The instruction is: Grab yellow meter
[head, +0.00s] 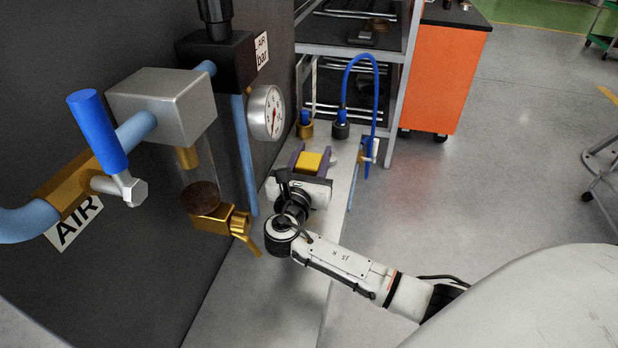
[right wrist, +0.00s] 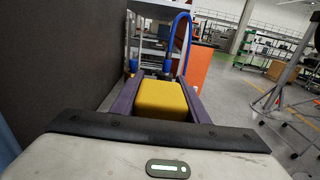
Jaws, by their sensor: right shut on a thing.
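The yellow meter (head: 310,162) is a small yellow block over the narrow grey bench, seen in the head view beyond my right wrist. My right gripper (head: 313,160) has its two purple fingers on either side of it, shut on it. In the right wrist view the yellow meter (right wrist: 161,99) sits between the fingers of the right gripper (right wrist: 160,92). Its underside is hidden, so I cannot tell whether it touches the bench. My left gripper is not in view.
A pressure gauge (head: 266,112) and air filter piping with a blue-handled valve (head: 97,130) stick out from the dark wall at left. A blue hose (head: 362,60) arches behind the gripper. An orange cabinet (head: 446,80) stands behind.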

